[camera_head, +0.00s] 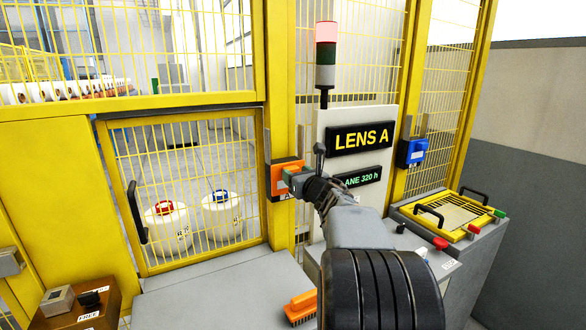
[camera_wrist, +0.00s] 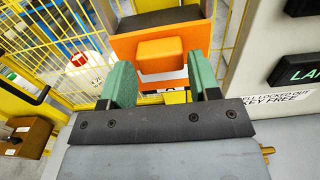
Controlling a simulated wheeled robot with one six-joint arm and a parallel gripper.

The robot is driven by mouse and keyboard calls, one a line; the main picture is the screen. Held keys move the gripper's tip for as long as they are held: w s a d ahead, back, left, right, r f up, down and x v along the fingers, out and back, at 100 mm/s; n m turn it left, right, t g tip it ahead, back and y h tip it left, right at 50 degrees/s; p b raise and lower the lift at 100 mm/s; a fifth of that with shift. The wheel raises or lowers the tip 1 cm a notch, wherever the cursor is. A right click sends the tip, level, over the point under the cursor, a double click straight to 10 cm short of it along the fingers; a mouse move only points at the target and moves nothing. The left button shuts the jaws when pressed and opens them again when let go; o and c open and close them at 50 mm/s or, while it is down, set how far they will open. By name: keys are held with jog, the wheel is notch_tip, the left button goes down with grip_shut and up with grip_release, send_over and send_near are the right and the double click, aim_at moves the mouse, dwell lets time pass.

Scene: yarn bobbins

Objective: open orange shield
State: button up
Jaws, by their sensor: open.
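The orange shield (camera_head: 278,178) is a box-shaped cover on the yellow post, right of the mesh door. In the wrist view the orange shield (camera_wrist: 196,47) fills the upper middle, with a raised orange block (camera_wrist: 160,50) on its front and a dark part above. My gripper (camera_wrist: 162,82) is open, its two green fingers spread left and right just below the raised block. I see nothing between them, and cannot tell whether either touches the shield. In the head view my gripper (camera_head: 291,176) reaches the shield's front and partly hides it.
The yellow mesh door (camera_head: 180,268) with a black handle (camera_head: 136,212) is shut; two white tubs stand behind it. A blue box (camera_head: 411,152) is on the right post. An orange brush (camera_head: 300,307) lies on the grey counter. A yellow tray (camera_head: 452,229) is at the right.

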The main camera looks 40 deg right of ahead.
jog(key=shift+w+d+p, duration=0.2)
jog(key=shift+w+p, duration=0.1)
jog(key=shift+w, duration=1.15)
grip_shut()
